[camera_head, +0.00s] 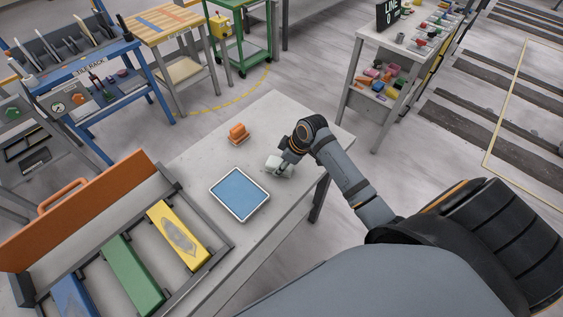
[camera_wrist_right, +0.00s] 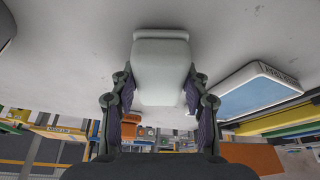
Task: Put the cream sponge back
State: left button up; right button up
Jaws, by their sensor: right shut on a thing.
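The cream sponge (camera_head: 274,163) is a pale block at the right part of the grey slab, near its right edge. My right gripper (camera_head: 284,157) is over it and shut on it. In the right wrist view the cream sponge (camera_wrist_right: 162,68) fills the space between the two fingers of the gripper (camera_wrist_right: 161,100). Whether it touches the slab or hangs just above it I cannot tell. My left gripper is not in view.
A blue tray with a pale rim (camera_head: 212,187) lies on the slab (camera_head: 195,157), nearer than the cream sponge. A grey rack (camera_head: 211,263) with yellow, green and blue blocks and an orange panel (camera_head: 85,215) stands at the left. The slab's far part is clear.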

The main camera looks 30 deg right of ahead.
jog(key=shift+f, duration=0.1)
jog(key=o, duration=1.1)
jog(key=shift+f, duration=0.1)
jog(key=b+v, duration=0.1)
jog(key=v, duration=1.1)
jog(key=shift+d, duration=0.1)
